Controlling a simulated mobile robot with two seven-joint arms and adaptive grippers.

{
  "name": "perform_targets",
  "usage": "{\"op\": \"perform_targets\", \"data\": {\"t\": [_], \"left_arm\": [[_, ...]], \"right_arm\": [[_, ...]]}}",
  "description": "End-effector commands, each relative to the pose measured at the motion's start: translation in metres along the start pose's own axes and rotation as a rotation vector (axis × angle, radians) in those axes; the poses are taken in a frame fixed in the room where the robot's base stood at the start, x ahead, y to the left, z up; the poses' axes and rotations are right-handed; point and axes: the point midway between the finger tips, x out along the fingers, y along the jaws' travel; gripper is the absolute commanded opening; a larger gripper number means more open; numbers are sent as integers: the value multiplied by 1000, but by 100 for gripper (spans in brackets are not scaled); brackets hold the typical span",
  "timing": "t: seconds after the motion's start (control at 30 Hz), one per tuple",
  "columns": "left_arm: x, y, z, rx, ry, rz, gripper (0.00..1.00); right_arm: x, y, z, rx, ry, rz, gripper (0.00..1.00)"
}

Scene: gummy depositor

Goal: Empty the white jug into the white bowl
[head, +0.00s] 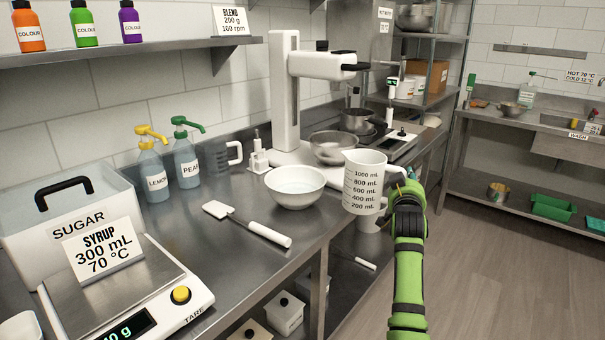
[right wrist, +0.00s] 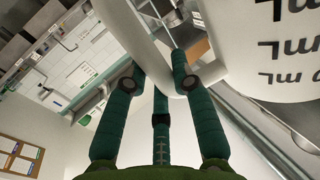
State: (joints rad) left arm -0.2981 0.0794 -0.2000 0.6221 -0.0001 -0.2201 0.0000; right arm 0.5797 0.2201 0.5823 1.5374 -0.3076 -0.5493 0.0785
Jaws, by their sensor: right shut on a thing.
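The white jug (head: 365,176) with black mL marks is upright at the counter's front edge, just right of the white bowl (head: 295,201). My right gripper (head: 408,187) is shut on the jug's handle, on the jug's right side. In the right wrist view the fingers (right wrist: 158,80) close around the white handle beside the jug wall (right wrist: 245,60). I cannot tell whether the jug's base touches the counter. The bowl stands on the counter with a pale surface inside; the jug's inside is hidden. My left gripper is out of view.
A white spatula (head: 250,225) lies in front of the bowl. A stand mixer (head: 286,95) with a metal bowl (head: 338,148) stands behind. Pump bottles (head: 185,160), a grey jug (head: 228,155) and a scale (head: 125,285) are to the left. Open floor lies right.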

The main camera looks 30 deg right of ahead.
Motion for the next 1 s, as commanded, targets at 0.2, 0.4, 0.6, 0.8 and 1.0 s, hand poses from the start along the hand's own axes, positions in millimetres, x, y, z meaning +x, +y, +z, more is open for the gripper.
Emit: {"op": "perform_targets", "data": {"t": [0.2, 0.4, 0.6, 0.8, 1.0], "left_arm": [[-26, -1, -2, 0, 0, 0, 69], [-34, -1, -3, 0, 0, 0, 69], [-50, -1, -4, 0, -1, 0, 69], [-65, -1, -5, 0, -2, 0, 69], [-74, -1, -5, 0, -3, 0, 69]], "right_arm": [[0, 1, -30, 1, 3, -1, 0], [-9, 3, -30, 0, 1, -1, 0], [-32, 10, -30, 0, 0, -1, 0], [-55, 17, -31, 1, 0, -1, 0], [-74, 23, -30, 0, 2, 0, 0]]}}
